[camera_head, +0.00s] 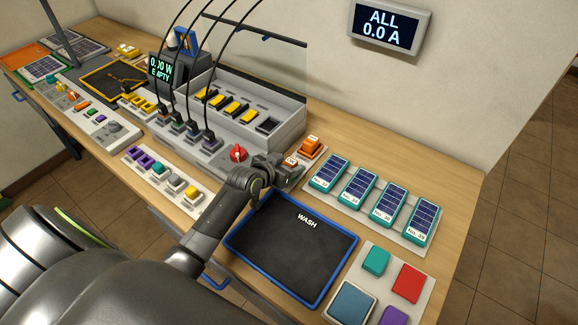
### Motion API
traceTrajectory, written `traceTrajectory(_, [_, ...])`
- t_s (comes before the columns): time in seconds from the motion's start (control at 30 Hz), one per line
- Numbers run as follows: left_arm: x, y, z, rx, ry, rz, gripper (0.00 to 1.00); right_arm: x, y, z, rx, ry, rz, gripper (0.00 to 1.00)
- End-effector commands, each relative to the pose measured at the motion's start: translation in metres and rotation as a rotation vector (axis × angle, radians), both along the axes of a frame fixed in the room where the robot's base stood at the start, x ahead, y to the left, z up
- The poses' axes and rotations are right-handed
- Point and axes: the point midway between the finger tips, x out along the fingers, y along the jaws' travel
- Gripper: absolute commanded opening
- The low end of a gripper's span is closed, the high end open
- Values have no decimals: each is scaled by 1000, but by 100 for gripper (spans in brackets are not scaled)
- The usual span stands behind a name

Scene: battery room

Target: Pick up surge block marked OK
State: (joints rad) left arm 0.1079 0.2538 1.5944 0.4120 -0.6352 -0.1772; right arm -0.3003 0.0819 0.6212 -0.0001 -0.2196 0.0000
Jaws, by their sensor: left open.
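An orange block (310,146) stands on a small pale plate at the back of the bench, right of the grey power rack. A smaller orange and white piece (291,160) shows just left of it, right by my left gripper. I cannot read an OK mark on either. My left gripper (288,172) is open, at the near left side of the plate. Its fingers partly hide the plate, and I cannot tell whether they touch the orange and white piece. My right gripper is not in view.
A red knob (238,153) is close to the left of my gripper on the power rack (262,95) with black cables. Teal solar panels (357,187) lie to the right. A blue-edged WASH mat (290,250) is in front. Coloured pads (376,261) lie at lower right.

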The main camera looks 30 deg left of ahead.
Motion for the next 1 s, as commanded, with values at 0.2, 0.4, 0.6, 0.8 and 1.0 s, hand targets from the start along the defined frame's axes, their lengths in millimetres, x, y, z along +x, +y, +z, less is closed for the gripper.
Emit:
traceTrajectory(0.2, [10, -2, -6, 0, 0, 0, 58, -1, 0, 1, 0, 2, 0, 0])
traceTrajectory(0.4, [10, -2, -6, 0, 0, 0, 58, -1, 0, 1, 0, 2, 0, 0])
traceTrajectory(0.6, [10, -2, -6, 0, 0, 0, 35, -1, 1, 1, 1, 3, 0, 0])
traceTrajectory(0.8, [9, -2, -6, 0, 0, 0, 8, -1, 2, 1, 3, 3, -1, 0])
traceTrajectory(1.0, [10, -2, -6, 0, -1, 0, 8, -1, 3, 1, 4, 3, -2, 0])
